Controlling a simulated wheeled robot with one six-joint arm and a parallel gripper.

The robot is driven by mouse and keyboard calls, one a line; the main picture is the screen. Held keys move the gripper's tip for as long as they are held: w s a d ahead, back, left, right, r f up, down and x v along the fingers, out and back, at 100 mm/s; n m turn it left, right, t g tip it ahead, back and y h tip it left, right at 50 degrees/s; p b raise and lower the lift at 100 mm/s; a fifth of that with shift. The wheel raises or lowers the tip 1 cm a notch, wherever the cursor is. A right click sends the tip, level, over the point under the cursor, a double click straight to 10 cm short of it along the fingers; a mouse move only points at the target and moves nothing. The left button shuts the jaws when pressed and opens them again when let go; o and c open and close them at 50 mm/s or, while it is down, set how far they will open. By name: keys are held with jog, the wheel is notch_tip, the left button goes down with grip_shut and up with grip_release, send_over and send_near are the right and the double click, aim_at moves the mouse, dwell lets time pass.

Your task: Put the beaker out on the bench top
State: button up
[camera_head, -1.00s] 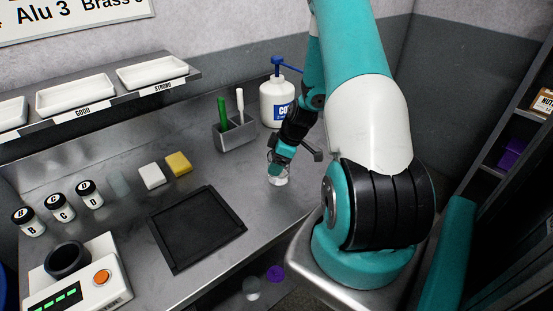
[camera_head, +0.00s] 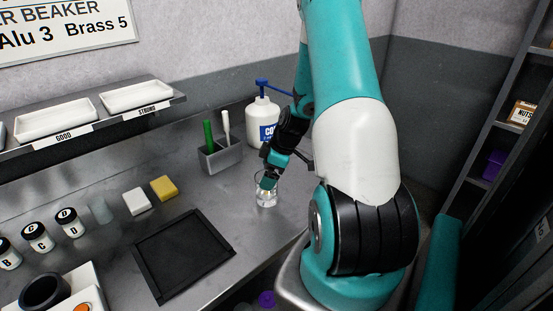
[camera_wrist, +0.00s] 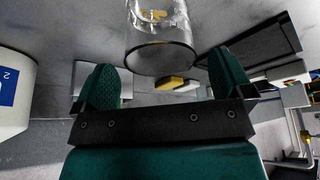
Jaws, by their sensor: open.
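The beaker (camera_head: 267,197) is clear glass and stands upright on the grey metal bench top (camera_head: 205,205), near its right front edge. In the wrist view the beaker (camera_wrist: 160,42) shows at top centre, with some small yellowish pieces visible in or through it. My gripper (camera_head: 268,182) is at the beaker's upper part in the head view. In the wrist view its two green fingers (camera_wrist: 163,85) are spread apart, with the beaker just beyond and between them. Whether a finger touches the glass cannot be told.
A white bottle with a blue pump (camera_head: 263,120) and a grey holder (camera_head: 221,155) with green and white tools stand behind. A black tray (camera_head: 184,255), yellow block (camera_head: 164,188), white block (camera_head: 136,201) and lidded jars (camera_head: 38,237) lie left.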

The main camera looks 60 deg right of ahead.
jog(key=b+v, duration=0.2)
jog(key=v, duration=0.6)
jog(key=w+a+r+g+y, duration=0.1)
jog(key=a+r, duration=0.4)
jog(key=a, duration=0.8)
jog(key=w+a+r+g, duration=0.1)
jog(key=a+r, duration=0.4)
jog(key=a, duration=0.8)
jog(key=s+a+r+g, duration=0.1)
jog(key=s+a+r, duration=0.3)
jog(key=s+a, duration=0.9)
jog(key=shift+s+a+n+g+y, duration=0.3)
jog(key=shift+s+a+g+y, duration=0.1)
jog(key=shift+a, duration=0.25)
jog(key=shift+w, duration=0.1)
